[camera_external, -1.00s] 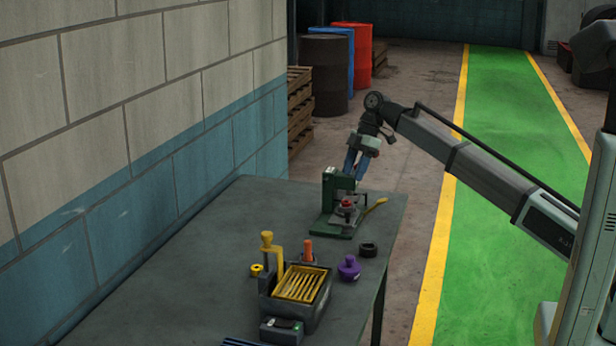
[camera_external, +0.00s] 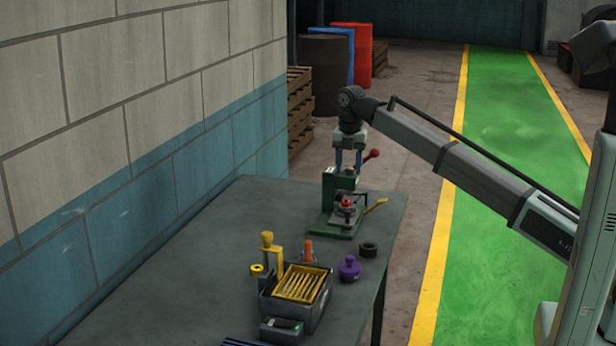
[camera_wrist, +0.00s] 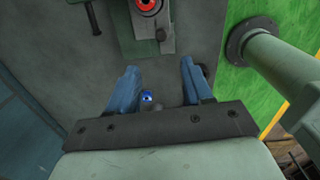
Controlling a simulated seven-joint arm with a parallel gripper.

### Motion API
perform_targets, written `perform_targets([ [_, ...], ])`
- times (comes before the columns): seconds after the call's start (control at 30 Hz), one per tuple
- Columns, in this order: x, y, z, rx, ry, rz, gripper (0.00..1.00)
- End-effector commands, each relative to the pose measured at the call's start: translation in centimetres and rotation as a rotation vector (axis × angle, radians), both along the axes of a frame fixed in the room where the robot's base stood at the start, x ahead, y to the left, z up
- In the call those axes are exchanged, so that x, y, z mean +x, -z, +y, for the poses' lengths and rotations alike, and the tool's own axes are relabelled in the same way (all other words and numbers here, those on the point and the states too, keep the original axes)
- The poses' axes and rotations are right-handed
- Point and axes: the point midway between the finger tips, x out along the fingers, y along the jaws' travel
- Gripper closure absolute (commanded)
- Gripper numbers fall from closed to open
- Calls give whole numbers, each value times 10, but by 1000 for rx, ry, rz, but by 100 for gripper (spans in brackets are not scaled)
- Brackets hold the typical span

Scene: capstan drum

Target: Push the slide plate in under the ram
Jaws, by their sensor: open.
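The green press (camera_external: 329,192) stands upright near the far end of the table. A metal slide plate (camera_external: 345,217) with a red piece (camera_external: 346,203) on it sits low at the front of the press; I cannot tell exactly how far it is under the ram. The ram is not clearly visible. My gripper (camera_external: 348,172) is open, pointing down beside the top of the press, its blue fingers apart with nothing clearly held. In the wrist view my open fingers (camera_wrist: 160,72) are below the green base (camera_wrist: 128,38) and a red ring (camera_wrist: 146,5), which is cut by the top edge.
A lever with a red knob (camera_external: 372,154) and a yellow handle (camera_external: 376,205) stick out right of the press. A black ring (camera_external: 368,250), purple knob (camera_external: 349,268), orange cylinder (camera_external: 307,250) and grey box with yellow slats (camera_external: 301,284) stand nearer. The table's left side is clear.

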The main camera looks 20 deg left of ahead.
Motion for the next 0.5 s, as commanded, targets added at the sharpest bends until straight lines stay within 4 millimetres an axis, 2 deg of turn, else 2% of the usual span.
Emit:
perform_targets([
  [0.1, 0, 0, -2, -8, -110, 1, 50],
  [0.27, -1, 2, -2, -8, -180, 2, 50],
  [0.5, -1, 24, -3, -9, -188, 4, 50],
])
